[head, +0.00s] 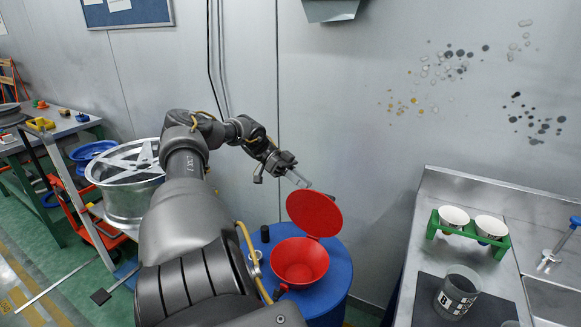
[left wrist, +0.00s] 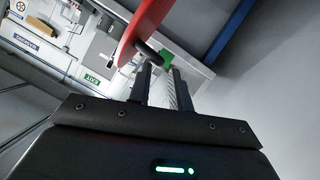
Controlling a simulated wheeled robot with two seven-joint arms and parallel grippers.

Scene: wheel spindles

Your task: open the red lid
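The red lid (head: 315,214) is a round disc. It stands raised and tilted, at the back of a red funnel-shaped bowl (head: 300,262) on top of a blue drum (head: 325,285). The bowl's mouth is uncovered. My left gripper (head: 302,182) is just above the lid's upper left edge, behind it. In the left wrist view, the lid (left wrist: 143,28) shows edge-on beyond the fingertips, with a short dark rod beside it. My left fingers (left wrist: 161,75) are apart with nothing seen between them. Whether a finger touches the lid is unclear. My right gripper is not in view.
A wheel rim (head: 128,200) stands left of my arm. A grey wall (head: 345,110) rises behind the drum.

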